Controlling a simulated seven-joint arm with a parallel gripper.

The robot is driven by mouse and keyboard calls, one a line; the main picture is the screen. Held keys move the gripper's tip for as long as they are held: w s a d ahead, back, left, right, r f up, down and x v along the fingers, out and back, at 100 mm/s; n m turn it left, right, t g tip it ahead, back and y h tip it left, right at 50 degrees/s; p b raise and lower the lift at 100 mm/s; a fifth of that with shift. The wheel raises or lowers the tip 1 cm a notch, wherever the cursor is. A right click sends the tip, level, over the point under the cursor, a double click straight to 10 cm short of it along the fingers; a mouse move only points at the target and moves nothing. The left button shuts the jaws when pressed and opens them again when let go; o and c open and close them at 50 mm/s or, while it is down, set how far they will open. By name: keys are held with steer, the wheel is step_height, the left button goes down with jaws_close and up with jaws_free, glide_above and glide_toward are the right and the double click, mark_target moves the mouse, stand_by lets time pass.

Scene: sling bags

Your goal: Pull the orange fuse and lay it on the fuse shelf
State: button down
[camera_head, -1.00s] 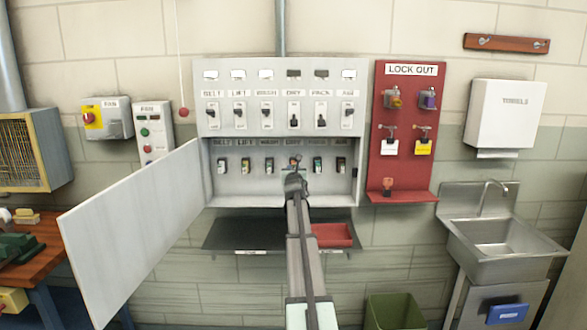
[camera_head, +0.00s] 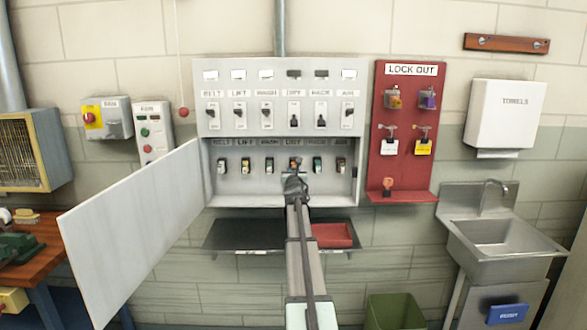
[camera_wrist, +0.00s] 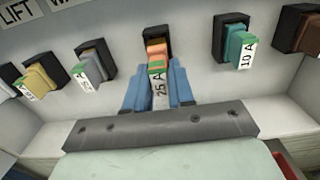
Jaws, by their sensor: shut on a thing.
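The orange fuse (camera_wrist: 156,52), with a green band and a white "25 A" label, is at its black holder (camera_wrist: 157,35) in the DRY position of the open cabinet. My gripper (camera_wrist: 155,84) has its two blue fingers on either side of the fuse and is shut on it. In the head view my gripper (camera_head: 295,174) hides most of this fuse. I cannot tell whether it is still seated in the holder. A dark shelf (camera_head: 250,236) with small front labels, likely the fuse shelf, is under the cabinet.
A teal "10 A" fuse (camera_wrist: 240,45) stands to the right, and a grey-green fuse (camera_wrist: 92,62) to the left. The cabinet door (camera_head: 135,235) hangs open on the left. A red tray (camera_head: 333,236) occupies the shelf's right part; a green bin (camera_head: 394,312) is below.

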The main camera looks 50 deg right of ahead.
steer(key=shift+v, duration=1.5)
steer(key=v, duration=0.4)
stand_by(0.4)
